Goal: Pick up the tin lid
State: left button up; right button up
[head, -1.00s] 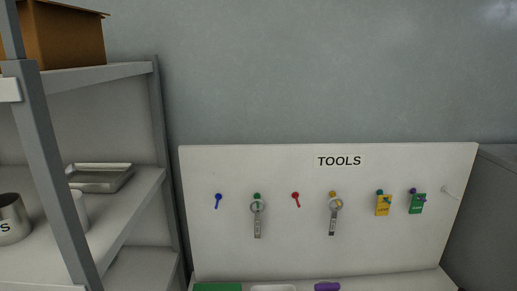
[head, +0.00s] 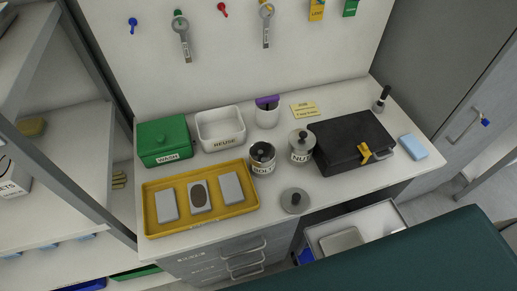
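A round grey metal tin lid (head: 294,201) with a small knob lies flat on the white bench top (head: 345,190), near its front edge. Behind it and to the left stands an open tin labelled BOLTS (head: 262,158), with dark contents showing. To the right of that tin is a second one labelled NUTS (head: 301,148), which has a similar knobbed lid on. Neither of my grippers is in view.
A yellow tray (head: 205,227) with three grey plates lies left of the lid. A green WASH box (head: 165,139), white REUSE bin (head: 222,129), purple-topped cup (head: 267,115), black case (head: 350,140) and blue block (head: 413,147) stand around. An open drawer (head: 352,235) juts out below.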

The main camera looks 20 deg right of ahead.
aim_at(295, 200)
jog(key=k+j+z, duration=0.1)
jog(key=z, duration=0.85)
